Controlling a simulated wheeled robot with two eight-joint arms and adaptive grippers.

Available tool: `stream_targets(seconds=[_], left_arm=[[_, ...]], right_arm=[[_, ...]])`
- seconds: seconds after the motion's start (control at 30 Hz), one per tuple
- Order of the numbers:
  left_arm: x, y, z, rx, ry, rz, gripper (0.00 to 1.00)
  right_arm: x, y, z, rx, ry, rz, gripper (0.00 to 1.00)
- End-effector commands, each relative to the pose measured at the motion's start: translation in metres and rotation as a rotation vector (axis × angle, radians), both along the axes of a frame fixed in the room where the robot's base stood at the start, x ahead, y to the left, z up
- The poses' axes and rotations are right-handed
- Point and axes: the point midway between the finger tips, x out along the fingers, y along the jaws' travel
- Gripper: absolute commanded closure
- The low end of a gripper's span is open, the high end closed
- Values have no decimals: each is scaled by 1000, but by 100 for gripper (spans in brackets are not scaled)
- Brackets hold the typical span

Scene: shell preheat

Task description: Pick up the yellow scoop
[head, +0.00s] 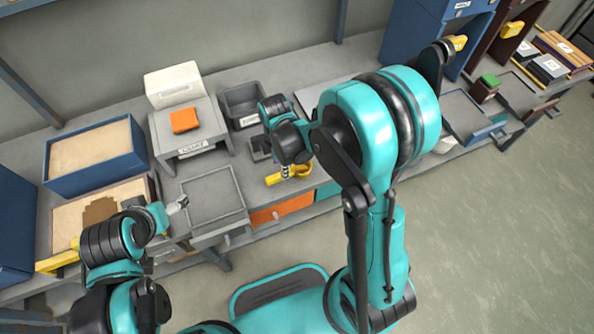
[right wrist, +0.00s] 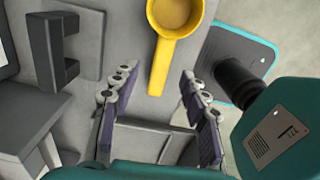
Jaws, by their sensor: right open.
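The yellow scoop (head: 273,179) lies on the grey bench near its front edge in the head view, partly hidden by my right arm. In the right wrist view its round cup is at the top and its handle (right wrist: 158,66) points down toward my jaws. My right gripper (right wrist: 158,82) is open, with its fingers on either side of the handle's end; I cannot tell the height gap. In the head view my right gripper (head: 285,169) is mostly covered by the arm. My left gripper (head: 178,205) is by the grey tray at the left, and its jaws are too small to read.
A grey tray (head: 241,204) and an orange drawer front (head: 282,209) are left of the scoop. A labelled stand (head: 158,133) holds an orange block (head: 184,120). A dark bin (head: 226,99) stands behind. A dark bracket (right wrist: 38,50) is left of the scoop.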

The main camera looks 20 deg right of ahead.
Motion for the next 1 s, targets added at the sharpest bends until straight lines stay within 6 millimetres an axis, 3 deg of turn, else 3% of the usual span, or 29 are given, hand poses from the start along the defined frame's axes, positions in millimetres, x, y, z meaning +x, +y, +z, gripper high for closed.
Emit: stream_targets(seconds=[0.4,0.63,0.67,0.8,1.0], left_arm=[[0,0,-31,0,0,0,19],[0,0,-29,0,0,0,19],[0,0,-29,0,0,0,19],[0,0,-29,0,0,0,19],[0,0,-29,0,0,0,19]], right_arm=[[-2,3,-54,0,-1,-2,55],[-2,3,-54,0,-2,-3,55],[-2,3,-54,0,-2,-3,60],[-2,3,-54,0,-2,-3,97],[-2,3,-54,0,-2,-3,100]])
